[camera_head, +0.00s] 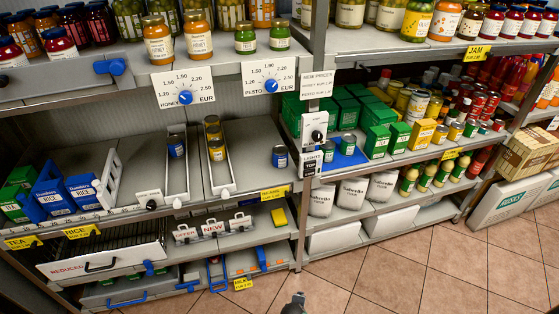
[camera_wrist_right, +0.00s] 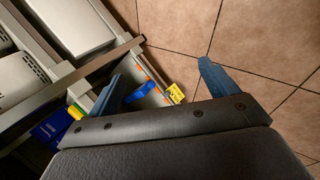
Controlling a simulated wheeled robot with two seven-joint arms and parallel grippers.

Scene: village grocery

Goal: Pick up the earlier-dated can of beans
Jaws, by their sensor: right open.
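Several small cans stand on the middle shelf; their dates are too small to read, and I cannot tell which hold beans. A blue-labelled can (camera_head: 176,147) stands in the left white channel. Yellow-labelled cans (camera_head: 217,151) stand in a row in the right channel. Another blue-labelled can (camera_head: 279,157) stands alone to the right. Two more cans (camera_head: 328,151) stand on or beside a blue mat (camera_head: 350,160). My right gripper (camera_wrist_right: 157,85) is open and empty above the floor, with blue fingers spread, away from the cans. My left gripper is out of view.
An upper shelf with jars and dial signs (camera_head: 270,77) overhangs the cans. A shelf post (camera_head: 303,200) divides the bays. Rice boxes (camera_head: 50,190) stand left; a REDUCED drawer (camera_head: 100,258) is below. The tiled floor (camera_head: 400,270) in front is clear.

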